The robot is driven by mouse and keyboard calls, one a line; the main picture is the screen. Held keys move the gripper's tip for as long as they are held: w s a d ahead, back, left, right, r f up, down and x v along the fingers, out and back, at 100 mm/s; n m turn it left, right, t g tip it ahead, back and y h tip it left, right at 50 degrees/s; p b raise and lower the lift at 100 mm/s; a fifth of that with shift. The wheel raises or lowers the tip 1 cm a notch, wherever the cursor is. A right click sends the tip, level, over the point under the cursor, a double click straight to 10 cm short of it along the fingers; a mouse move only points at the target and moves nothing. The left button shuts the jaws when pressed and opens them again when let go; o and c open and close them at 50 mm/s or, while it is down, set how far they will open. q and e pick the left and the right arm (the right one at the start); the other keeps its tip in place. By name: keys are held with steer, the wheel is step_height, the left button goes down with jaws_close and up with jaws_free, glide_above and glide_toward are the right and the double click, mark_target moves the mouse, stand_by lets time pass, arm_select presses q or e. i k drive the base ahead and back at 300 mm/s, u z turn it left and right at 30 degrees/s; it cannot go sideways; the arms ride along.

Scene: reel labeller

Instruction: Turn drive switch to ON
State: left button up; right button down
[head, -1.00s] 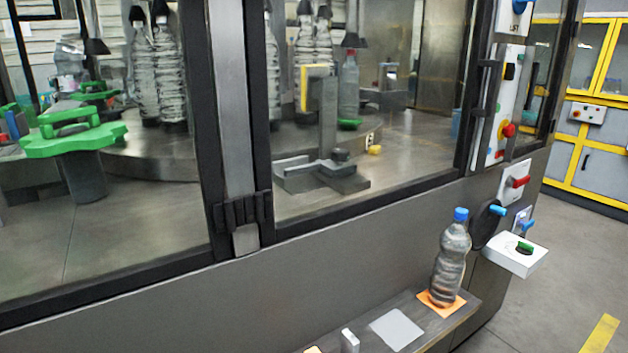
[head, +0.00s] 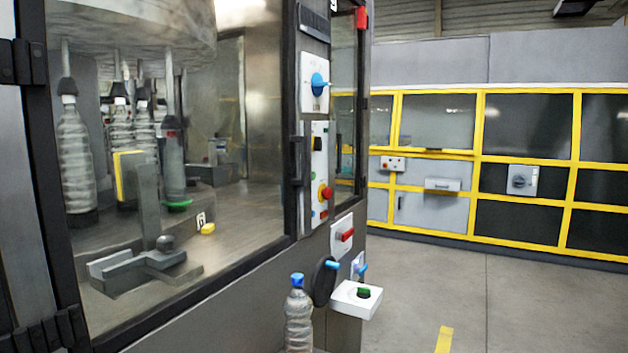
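Several switches show on the machine's corner post, and I cannot read which is the drive switch. A blue rotary switch (head: 319,84) sits on a white plate near the top. Below it a control panel (head: 319,160) carries a black knob and a red push button (head: 326,192). Lower down are a red-handled switch (head: 346,235), a blue handle on a black disc (head: 323,280), a small blue handle (head: 361,269) and a green knob (head: 364,292) on a white box (head: 345,299). Neither gripper is in view.
A clear bottle with a blue cap (head: 298,317) stands in front of the machine. Bottles (head: 75,160) stand behind the glass. A yellow-framed cabinet (head: 480,140) with a grey rotary switch (head: 522,181) stands behind. The grey floor (head: 530,300) at right is open.

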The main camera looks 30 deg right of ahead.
mark_target(317, 141)
steer(key=z, duration=2.1)
steer(key=i, duration=1.8)
steer(key=u, duration=3)
